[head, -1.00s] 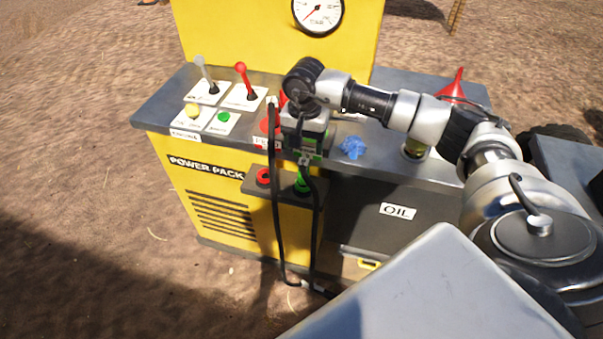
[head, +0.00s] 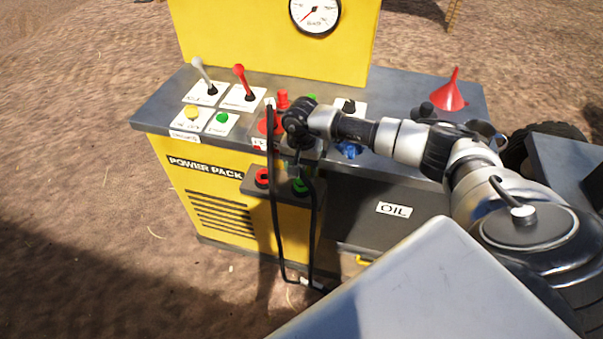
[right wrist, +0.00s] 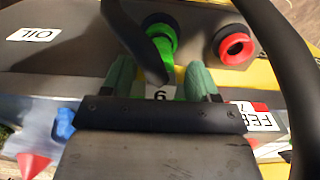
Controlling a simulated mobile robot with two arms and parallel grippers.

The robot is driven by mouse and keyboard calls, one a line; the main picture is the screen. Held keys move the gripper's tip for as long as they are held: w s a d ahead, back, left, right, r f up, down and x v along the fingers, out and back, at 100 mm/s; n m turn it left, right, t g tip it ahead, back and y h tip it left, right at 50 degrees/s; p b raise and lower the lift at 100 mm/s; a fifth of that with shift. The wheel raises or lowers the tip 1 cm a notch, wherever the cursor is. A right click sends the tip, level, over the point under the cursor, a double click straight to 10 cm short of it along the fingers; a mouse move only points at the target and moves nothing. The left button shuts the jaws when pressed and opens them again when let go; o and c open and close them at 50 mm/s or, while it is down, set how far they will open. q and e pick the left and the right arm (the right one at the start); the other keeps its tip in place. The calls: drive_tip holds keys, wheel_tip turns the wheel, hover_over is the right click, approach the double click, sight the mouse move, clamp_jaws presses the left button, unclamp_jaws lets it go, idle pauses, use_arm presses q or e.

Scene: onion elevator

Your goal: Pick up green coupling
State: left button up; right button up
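The green coupling (right wrist: 162,48) shows in the right wrist view at a round port on the power pack's front ledge, with a black hose running from it. In the head view its green part (head: 300,187) shows just below my right gripper (head: 303,158), which my own wrist mostly hides. In the right wrist view, my right gripper (right wrist: 160,80) has its two grey-green fingers apart. The hose and coupling lie ahead of and partly between the fingertips; I cannot tell whether they touch. My left gripper is not in view.
A red port (right wrist: 235,46) sits beside the green one. A black hose (head: 275,210) hangs in a loop in front of the yellow power pack (head: 215,215). Red and grey levers (head: 240,80), a blue item (head: 348,150) and a red funnel (head: 450,95) are on top.

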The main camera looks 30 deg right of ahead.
drive_tip(key=c, duration=0.9)
drive_tip(key=shift+c, duration=0.6)
drive_tip(key=shift+w+r, duration=0.1)
drive_tip(key=shift+r, duration=0.1)
drive_tip(key=shift+r, duration=0.25)
drive_tip(key=r, duration=0.1)
drive_tip(key=r+b, duration=0.1)
drive_tip(key=r, duration=0.1)
drive_tip(key=shift+s+d+r, duration=0.25)
drive_tip(key=shift+r, duration=0.05)
drive_tip(key=s+d+r+b, duration=0.2)
drive_tip(key=s+d+r, duration=0.3)
drive_tip(key=s, duration=0.5)
drive_tip(key=shift+r, duration=0.8)
